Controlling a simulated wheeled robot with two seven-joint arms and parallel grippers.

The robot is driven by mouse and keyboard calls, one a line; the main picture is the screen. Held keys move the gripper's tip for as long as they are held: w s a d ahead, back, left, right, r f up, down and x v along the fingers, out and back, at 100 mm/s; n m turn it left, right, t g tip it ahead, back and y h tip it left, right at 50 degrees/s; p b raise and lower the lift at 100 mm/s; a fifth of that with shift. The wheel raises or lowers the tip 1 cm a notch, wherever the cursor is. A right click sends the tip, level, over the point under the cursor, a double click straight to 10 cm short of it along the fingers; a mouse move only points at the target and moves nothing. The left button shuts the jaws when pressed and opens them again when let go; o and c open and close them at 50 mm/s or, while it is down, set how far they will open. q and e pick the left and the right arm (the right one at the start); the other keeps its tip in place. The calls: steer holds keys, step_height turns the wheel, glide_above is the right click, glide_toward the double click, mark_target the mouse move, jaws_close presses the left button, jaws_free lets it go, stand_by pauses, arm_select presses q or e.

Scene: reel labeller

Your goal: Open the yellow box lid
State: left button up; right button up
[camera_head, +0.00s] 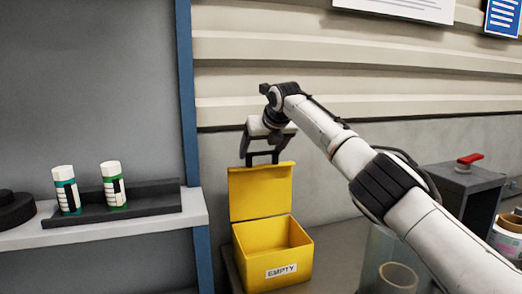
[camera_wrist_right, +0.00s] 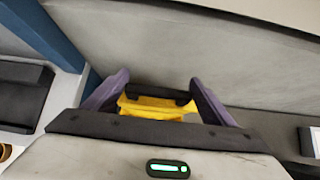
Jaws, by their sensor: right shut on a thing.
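The yellow box (camera_head: 298,259) stands on the grey surface, with an "EMPTY" label on its front. Its lid (camera_head: 260,193) is raised and stands about upright at the back, so the empty inside shows. My right gripper (camera_head: 264,157) is at the lid's top edge, shut on the lid's dark handle bar. In the right wrist view the handle bar (camera_wrist_right: 157,93) lies between the two purple-sided fingers, with yellow behind it. My left gripper is not in view.
A shelf (camera_head: 130,228) at left carries a dark tray with two labelled bottles, white-green (camera_head: 113,185) and white-teal (camera_head: 66,190). A blue post (camera_head: 187,90) stands left of the box.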

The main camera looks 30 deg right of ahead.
steer(key=shift+s+a+f, duration=0.1)
steer(key=shift+f, duration=0.65)
steer(key=o, duration=1.5)
steer(key=shift+w, duration=0.25)
steer(key=shift+s+r, duration=0.1)
steer(key=shift+r, duration=0.1)
steer(key=shift+s+r+b, duration=0.35)
steer(key=shift+r+b, duration=0.05)
steer(key=shift+b, duration=0.05)
steer(key=b+v, duration=0.2)
steer(key=v, duration=0.7)
